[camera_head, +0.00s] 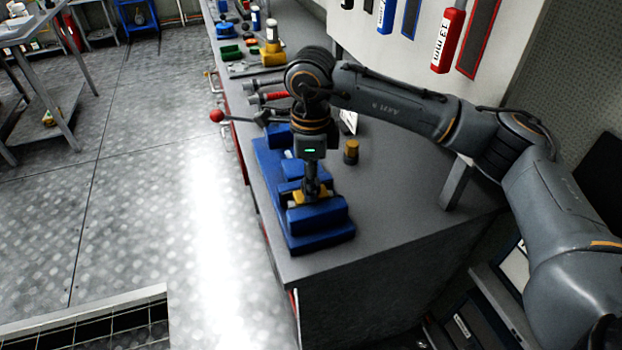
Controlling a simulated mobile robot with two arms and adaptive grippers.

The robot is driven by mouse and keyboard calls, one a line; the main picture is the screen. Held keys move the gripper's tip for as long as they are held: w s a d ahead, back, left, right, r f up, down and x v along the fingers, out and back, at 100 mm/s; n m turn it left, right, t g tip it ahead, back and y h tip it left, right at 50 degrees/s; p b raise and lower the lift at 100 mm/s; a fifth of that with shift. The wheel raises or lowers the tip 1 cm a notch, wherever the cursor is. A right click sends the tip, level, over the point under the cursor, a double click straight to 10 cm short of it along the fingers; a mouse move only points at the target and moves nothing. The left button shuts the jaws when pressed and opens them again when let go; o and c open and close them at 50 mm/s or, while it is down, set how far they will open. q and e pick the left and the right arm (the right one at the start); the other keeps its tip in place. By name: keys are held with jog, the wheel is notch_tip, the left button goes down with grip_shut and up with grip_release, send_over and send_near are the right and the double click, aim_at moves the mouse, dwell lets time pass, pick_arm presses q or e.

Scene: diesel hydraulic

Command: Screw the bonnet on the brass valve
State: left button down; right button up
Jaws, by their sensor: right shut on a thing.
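A blue vise (318,226) stands at the near end of the grey workbench. Yellow brass of the valve (298,197) shows low between its jaws. My right gripper (312,190) points straight down over the vise, at the valve. It is shut on a small part, which I take to be the bonnet; the fingers hide most of it. I cannot tell how the bonnet sits against the valve. My left gripper is not in view.
A small brass-topped dark cylinder (351,151) stands on the bench right of the vise. A red-knobbed lever (217,116) sticks out over the bench's left edge. Bottles and a green bin (231,52) stand farther back. The bench right of the vise is mostly clear.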

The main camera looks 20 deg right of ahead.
jog(key=m, duration=0.6)
jog(key=o, duration=1.1)
